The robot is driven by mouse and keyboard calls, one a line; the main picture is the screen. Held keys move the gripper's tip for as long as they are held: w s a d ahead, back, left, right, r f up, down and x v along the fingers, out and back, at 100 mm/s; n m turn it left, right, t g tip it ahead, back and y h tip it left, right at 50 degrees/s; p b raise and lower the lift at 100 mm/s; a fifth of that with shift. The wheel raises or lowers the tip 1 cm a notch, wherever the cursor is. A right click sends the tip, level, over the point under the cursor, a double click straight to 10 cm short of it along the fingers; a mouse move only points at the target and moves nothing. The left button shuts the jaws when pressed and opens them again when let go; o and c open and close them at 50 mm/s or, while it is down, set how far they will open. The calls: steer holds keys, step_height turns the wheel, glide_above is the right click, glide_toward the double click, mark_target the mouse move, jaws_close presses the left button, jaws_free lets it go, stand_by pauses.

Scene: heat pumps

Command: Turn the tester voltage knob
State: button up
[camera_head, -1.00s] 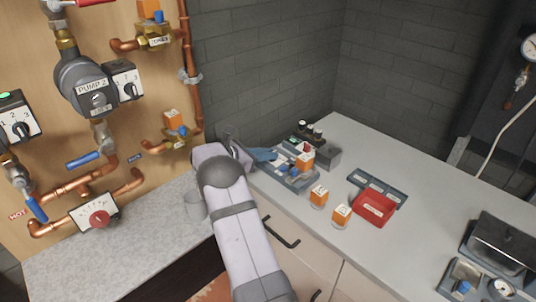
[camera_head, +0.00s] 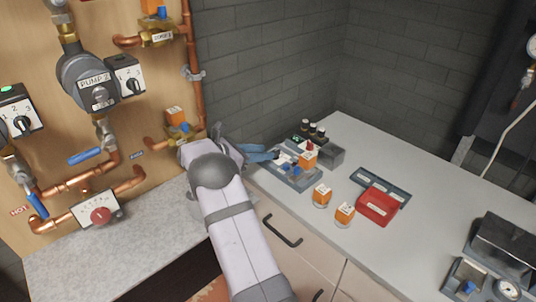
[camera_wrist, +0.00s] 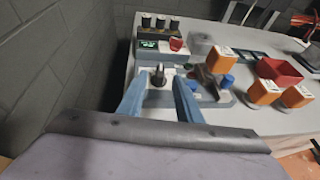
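The tester is a dark box with a small green display (camera_wrist: 149,44), a red knob (camera_wrist: 176,44) and several black posts on top. In the wrist view it stands beyond my gripper; it also shows in the head view (camera_head: 325,151). Nearer is a black pointer knob (camera_wrist: 158,76) on a pale plate. I cannot tell which knob sets the voltage. My gripper (camera_wrist: 160,84) has its two blue fingers apart, with the black pointer knob showing between them. Contact cannot be made out. In the head view my arm hides much of the gripper (camera_head: 262,154).
A grey-blue tray (camera_head: 318,181) holds orange-capped and blue-knobbed parts right of the fingers. Two orange-capped parts (camera_head: 322,195) and a red box (camera_head: 378,205) stand farther right. The dark brick wall (camera_wrist: 50,60) is close on the left.

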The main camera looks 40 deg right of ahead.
steer(key=shift+v, duration=1.6)
